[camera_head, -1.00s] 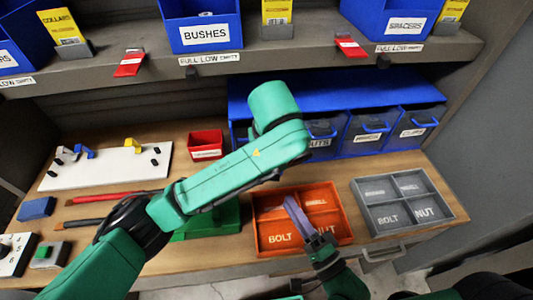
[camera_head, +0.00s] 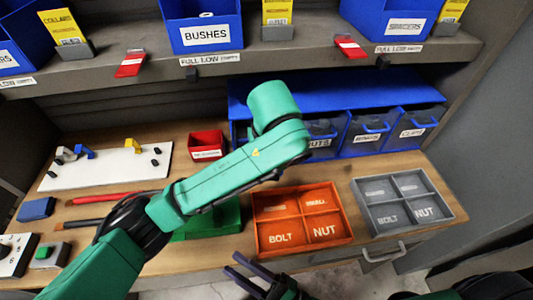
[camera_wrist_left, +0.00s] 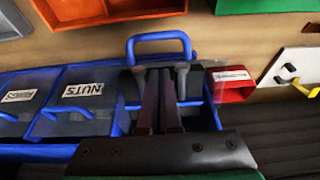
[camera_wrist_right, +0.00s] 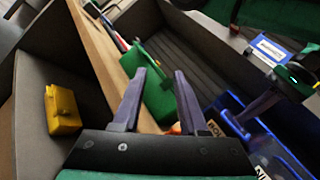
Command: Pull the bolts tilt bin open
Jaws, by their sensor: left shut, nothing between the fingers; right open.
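The tilt bins sit in a blue rack (camera_head: 330,97) on the bench. In the head view my left forearm covers the leftmost bin, beside the NUTS bin (camera_head: 320,128). In the left wrist view that bin shows its blue handle (camera_wrist_left: 158,37), left of the red box; its label is hidden.
An orange divided tray (camera_head: 302,217) and a grey divided tray (camera_head: 402,200) stand before the rack. A small red box (camera_head: 206,144) is left of it. A green block (camera_head: 215,222) lies under my left arm. A shelf with blue bins (camera_head: 203,25) overhangs the bench.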

